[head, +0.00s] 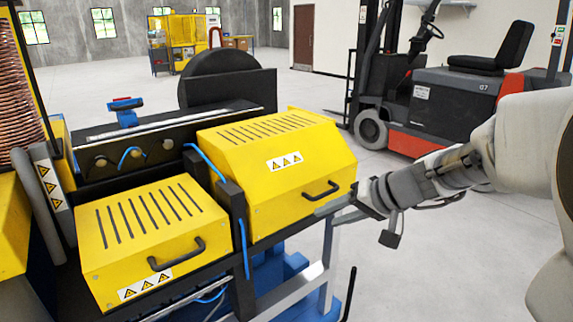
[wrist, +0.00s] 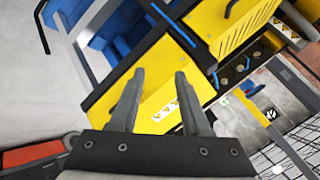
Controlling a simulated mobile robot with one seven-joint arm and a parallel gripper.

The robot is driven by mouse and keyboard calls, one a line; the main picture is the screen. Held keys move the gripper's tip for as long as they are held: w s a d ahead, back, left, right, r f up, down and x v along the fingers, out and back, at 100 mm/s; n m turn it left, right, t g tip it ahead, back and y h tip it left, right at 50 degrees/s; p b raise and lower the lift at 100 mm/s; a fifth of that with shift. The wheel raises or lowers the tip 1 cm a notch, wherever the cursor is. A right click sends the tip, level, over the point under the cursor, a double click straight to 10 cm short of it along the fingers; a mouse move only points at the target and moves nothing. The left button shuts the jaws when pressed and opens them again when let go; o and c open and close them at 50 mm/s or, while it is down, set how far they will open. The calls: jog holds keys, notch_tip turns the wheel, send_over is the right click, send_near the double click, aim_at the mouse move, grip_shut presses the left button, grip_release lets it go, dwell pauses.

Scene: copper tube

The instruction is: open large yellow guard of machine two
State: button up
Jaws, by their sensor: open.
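The large yellow guard (head: 270,150) is the right-hand, bigger of two yellow covers on the machine. It looks closed, with slots on top, a warning label and a black handle (head: 321,191) low on its front. My gripper (head: 335,207) is just to the right of this handle, close to the guard's lower right corner; I cannot tell whether it touches. In the wrist view my gripper (wrist: 159,75) has its two fingers apart with nothing held between them. The yellow guard (wrist: 152,85) lies behind the fingers there, and I cannot make out the handle.
A smaller yellow guard (head: 153,225) with its own black handle sits closed to the left. A black post with a blue hose (head: 243,245) stands between the guards. A forklift (head: 450,100) is parked behind my arm. Floor to the machine's right is clear.

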jog(key=w+d+f+m+t+y+p, duration=0.1)
jog(key=w+d+f+m+t+y, duration=0.1)
jog(key=w+d+f+m, duration=0.3)
jog(key=m+t, duration=0.4)
send_near(327, 194)
jog(key=p+x, duration=0.2)
jog(key=x, duration=0.8)
jog(key=shift+w+a+f, duration=0.15)
jog(key=shift+w+a, duration=0.1)
jog(key=shift+c, duration=0.2)
grip_shut()
dwell(0.5)
